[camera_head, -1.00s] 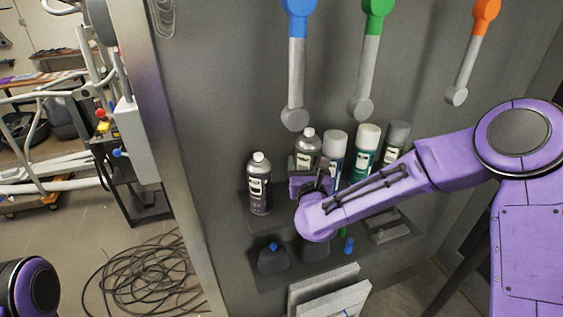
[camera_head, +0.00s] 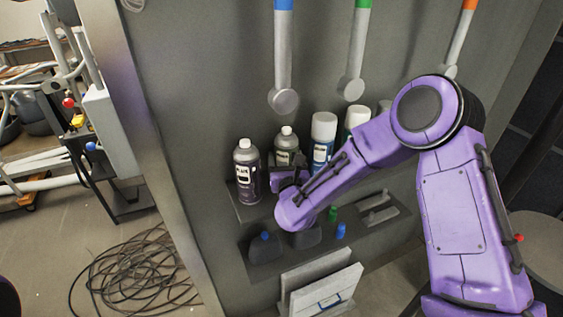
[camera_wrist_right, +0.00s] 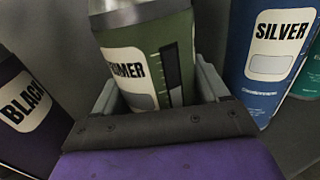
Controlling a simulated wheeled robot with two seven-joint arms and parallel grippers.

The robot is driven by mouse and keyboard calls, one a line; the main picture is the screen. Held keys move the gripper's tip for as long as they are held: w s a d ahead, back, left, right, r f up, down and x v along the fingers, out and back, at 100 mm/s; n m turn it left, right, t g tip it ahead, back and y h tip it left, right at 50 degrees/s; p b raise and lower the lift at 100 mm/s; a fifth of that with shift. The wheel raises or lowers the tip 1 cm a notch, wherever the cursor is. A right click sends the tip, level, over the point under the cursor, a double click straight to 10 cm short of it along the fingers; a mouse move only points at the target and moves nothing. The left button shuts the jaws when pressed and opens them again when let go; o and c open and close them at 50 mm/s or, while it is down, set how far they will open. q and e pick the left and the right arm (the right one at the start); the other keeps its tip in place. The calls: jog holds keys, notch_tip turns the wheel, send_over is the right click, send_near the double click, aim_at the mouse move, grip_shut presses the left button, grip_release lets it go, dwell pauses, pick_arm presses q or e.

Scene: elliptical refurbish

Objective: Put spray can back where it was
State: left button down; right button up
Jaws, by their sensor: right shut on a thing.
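The spray can is a grey-green can with a PRIMER label (camera_wrist_right: 150,65). In the head view (camera_head: 286,143) it is upright between a black can and a silver-labelled can. My right gripper (camera_head: 289,180) is shut around the can's body, and the wrist view shows a finger on each side of it (camera_wrist_right: 160,95). The can's base is hidden behind my gripper, so I cannot tell whether it touches the shelf (camera_head: 243,212). My left gripper is out of view.
The BLACK can (camera_head: 248,180) stands close on the left. The SILVER can (camera_head: 322,140) and a green-labelled can (camera_head: 356,120) stand on the right. Dark bottles (camera_head: 264,252) sit on the lower shelf. Coiled cable (camera_head: 140,275) lies on the floor.

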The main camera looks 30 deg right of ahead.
jog(key=shift+s+d, duration=0.1)
jog(key=shift+s, duration=0.15)
jog(key=o, duration=1.2)
jog(key=shift+c, duration=0.2)
jog(key=shift+w+f, duration=0.1)
jog(key=shift+r, duration=0.5)
jog(key=s, duration=0.1)
jog(key=s+a+b, duration=0.1)
jog(key=s+f+b, duration=0.1)
jog(key=shift+s+a, duration=0.15)
jog(key=shift+s, duration=0.05)
jog(key=b+v, duration=0.2)
jog(key=v, duration=0.6)
jog(key=shift+s+r+b, duration=0.2)
jog(key=shift+s+b, duration=0.05)
jog(key=shift+b, duration=0.1)
jog(key=shift+a, duration=0.15)
